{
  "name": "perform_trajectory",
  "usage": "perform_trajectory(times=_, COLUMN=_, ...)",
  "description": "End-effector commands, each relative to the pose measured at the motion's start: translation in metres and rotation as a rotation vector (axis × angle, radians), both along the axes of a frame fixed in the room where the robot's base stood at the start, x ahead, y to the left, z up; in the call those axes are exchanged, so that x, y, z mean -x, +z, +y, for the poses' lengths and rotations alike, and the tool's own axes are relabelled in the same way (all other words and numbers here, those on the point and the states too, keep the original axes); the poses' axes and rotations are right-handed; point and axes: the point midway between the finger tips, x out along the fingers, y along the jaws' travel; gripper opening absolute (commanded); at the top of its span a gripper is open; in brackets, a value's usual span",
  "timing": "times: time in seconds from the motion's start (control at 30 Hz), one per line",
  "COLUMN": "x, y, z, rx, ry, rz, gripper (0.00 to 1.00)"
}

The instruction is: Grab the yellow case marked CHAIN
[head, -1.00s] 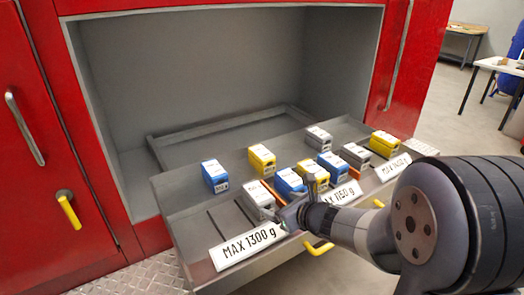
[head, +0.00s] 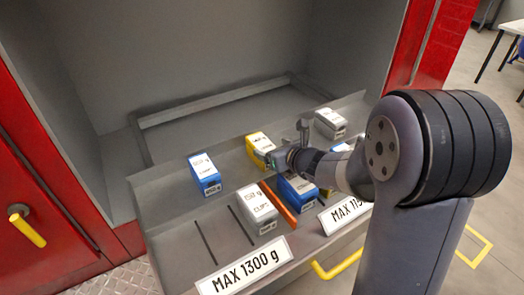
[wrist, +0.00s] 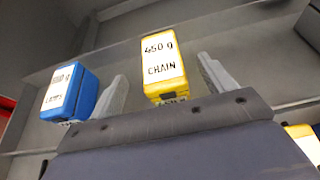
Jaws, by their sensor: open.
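The yellow case marked CHAIN (wrist: 163,62) stands in the grey drawer, with a white label reading 450 g on top. In the wrist view it lies ahead between my two grey fingers, with its near end close to the fingertip line. My gripper (wrist: 163,82) is open and empty. In the head view the yellow case (head: 258,143) is in the back row, and my gripper (head: 286,146) is just to its right, hiding part of it. I cannot tell whether a finger touches the case.
A blue case (head: 204,173) stands left of the yellow one. A grey CLIPS case (head: 257,209), an orange divider (head: 278,208) and another blue case (head: 297,190) are in front. A grey case (head: 330,122) is at right. Drawer space (head: 165,205) at left is clear.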

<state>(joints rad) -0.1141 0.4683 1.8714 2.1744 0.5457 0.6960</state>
Motion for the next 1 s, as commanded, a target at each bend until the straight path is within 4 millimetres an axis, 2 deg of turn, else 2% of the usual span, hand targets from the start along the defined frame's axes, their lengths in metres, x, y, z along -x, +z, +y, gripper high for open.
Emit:
perform_trajectory(times=0.17, x=-0.008, y=-0.004, z=0.006, rx=0.001, ry=0.000, rz=-0.001, gripper=0.78)
perform_trajectory(times=0.5, x=-0.041, y=-0.021, z=0.028, rx=0.001, ry=0.001, rz=0.001, gripper=0.78)
perform_trajectory(times=0.83, x=-0.046, y=-0.023, z=0.031, rx=0.001, ry=-0.001, rz=-0.001, gripper=0.78)
perform_trajectory(times=1.0, x=-0.046, y=-0.023, z=0.031, rx=0.001, ry=-0.001, rz=-0.001, gripper=0.65)
